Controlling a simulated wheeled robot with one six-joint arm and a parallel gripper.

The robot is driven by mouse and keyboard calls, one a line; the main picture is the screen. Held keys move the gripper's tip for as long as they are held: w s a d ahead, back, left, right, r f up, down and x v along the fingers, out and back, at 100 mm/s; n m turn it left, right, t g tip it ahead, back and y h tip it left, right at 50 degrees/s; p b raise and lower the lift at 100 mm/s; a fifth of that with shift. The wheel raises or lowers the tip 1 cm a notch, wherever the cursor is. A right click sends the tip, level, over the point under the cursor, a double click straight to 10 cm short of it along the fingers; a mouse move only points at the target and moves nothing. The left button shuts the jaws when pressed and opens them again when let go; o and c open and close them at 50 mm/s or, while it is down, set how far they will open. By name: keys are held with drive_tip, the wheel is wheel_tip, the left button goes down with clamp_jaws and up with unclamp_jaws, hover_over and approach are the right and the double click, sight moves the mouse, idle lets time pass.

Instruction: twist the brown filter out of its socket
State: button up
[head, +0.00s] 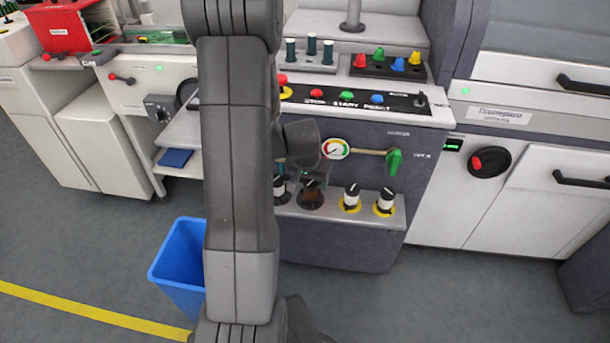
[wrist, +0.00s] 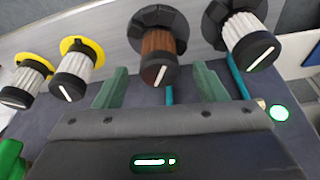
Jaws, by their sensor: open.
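The brown filter (wrist: 160,45) has a pleated brown body and a black cap with a white line. It sits in a dark ring socket (wrist: 157,14) on the light ledge. It also shows on the machine's ledge in the head view (head: 311,193), second from the left. My gripper (wrist: 159,84) is open with its two green fingers apart. I see nothing held, and I cannot tell whether a finger touches the filter. In the head view my arm partly hides the gripper.
A white filter (wrist: 247,35) in a dark ring stands close beside the right finger. Two white filters (head: 351,197) (head: 384,202) in yellow rings stand on the other side. A gauge (head: 336,148) and green valve handle (head: 394,160) are above the ledge (head: 330,213). A blue bin (head: 178,262) stands on the floor.

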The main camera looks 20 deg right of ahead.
sight(310, 182)
drive_tip(key=shift+x, duration=1.8)
drive_tip(key=shift+c, duration=0.5)
drive_tip(key=shift+b, duration=0.4)
drive_tip(key=c, duration=1)
drive_tip(key=shift+m+b, duration=0.8)
drive_tip(key=shift+b, duration=1.25)
drive_tip(key=shift+m+g+h+b, duration=0.4)
drive_tip(key=shift+m+b, duration=0.8)
drive_tip(key=shift+b, duration=0.95)
drive_tip(key=shift+s+d+m+g+b, duration=0.1)
drive_tip(key=shift+m+g+b, duration=0.3)
drive_tip(key=shift+m+b, duration=1)
drive_tip(key=shift+m+b, duration=0.3)
drive_tip(key=shift+b, duration=0.25)
